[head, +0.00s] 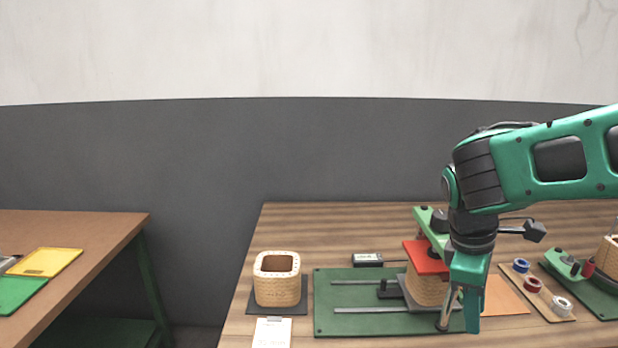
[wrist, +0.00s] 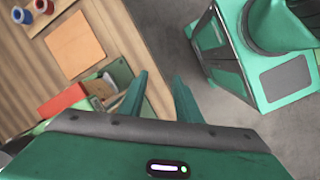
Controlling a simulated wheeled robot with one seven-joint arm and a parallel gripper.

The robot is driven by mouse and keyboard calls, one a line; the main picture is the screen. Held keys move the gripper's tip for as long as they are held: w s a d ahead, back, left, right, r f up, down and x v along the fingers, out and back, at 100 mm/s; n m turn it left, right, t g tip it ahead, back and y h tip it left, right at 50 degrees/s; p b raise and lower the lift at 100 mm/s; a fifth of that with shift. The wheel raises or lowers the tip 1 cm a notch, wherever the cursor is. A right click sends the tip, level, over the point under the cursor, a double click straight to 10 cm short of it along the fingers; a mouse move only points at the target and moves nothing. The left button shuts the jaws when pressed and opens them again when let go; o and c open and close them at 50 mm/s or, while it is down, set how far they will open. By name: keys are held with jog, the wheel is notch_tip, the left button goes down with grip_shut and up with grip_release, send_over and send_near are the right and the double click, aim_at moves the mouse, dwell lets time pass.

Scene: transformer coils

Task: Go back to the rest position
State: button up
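My gripper (head: 472,318) hangs from my green arm at the right of the head view, pointing down over the front of the wooden table. In the wrist view its two fingers (wrist: 160,85) stand apart with only floor and table edge between them, so it is open and empty. In the head view it covers part of a winding fixture on a green board (head: 330,322). The fixture holds a tan coil (head: 424,290) under a red plate (head: 422,258). I cannot tell the exact gap between gripper and fixture.
A woven coil (head: 277,283) stands on a dark pad at the left, behind a white tag (head: 272,333). An orange sheet (head: 505,297) and a tape spool holder (head: 545,300) lie right of my gripper. A second table (head: 90,225) stands far left, across a floor gap.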

jog(key=s+d+f+m+y, duration=0.1)
jog(key=s+d+m+y, duration=0.2)
jog(key=s+d+m, duration=0.7)
jog(key=s+m, duration=0.5)
jog(key=m, duration=0.2)
jog(key=shift+d+f, duration=0.2)
jog(key=shift+f, duration=0.05)
